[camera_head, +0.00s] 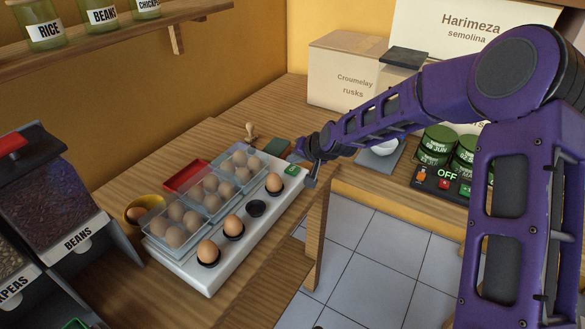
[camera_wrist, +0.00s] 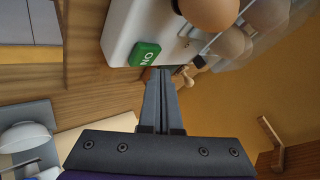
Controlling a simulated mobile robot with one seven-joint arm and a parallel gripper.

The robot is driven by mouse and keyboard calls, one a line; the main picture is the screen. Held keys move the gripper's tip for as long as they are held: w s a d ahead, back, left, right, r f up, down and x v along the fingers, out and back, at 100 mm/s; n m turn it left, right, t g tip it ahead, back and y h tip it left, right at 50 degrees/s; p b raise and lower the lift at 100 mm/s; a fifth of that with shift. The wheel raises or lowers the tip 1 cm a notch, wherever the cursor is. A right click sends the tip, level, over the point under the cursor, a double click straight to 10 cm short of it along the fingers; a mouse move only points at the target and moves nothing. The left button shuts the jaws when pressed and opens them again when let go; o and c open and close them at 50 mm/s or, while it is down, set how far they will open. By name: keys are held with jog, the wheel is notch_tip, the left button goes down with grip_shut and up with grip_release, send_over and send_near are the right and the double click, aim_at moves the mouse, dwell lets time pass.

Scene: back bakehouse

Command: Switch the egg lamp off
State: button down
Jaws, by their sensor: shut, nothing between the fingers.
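The egg lamp (camera_head: 205,270) is a long white box on the wooden counter, with single brown eggs in dark cups along its front. Its switch (camera_head: 292,170) is a green rocker at the right end; in the wrist view the green switch (camera_wrist: 144,54) reads "ON". My gripper (camera_head: 294,158) is at that right end of the lamp, close to the switch. In the wrist view my gripper's fingers (camera_wrist: 160,72) are together and empty, with tips just beside the switch. I cannot tell whether they touch it.
Clear egg trays (camera_head: 206,192) stand along the lamp's back. A black panel (camera_head: 425,181) reading "OFF" is before green tins (camera_head: 437,146) at right. Bean bins (camera_head: 50,205) stand left.

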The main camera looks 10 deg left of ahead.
aim_at(294, 171)
jog(key=shift+r+p, duration=1.25)
jog(key=shift+r, duration=1.15)
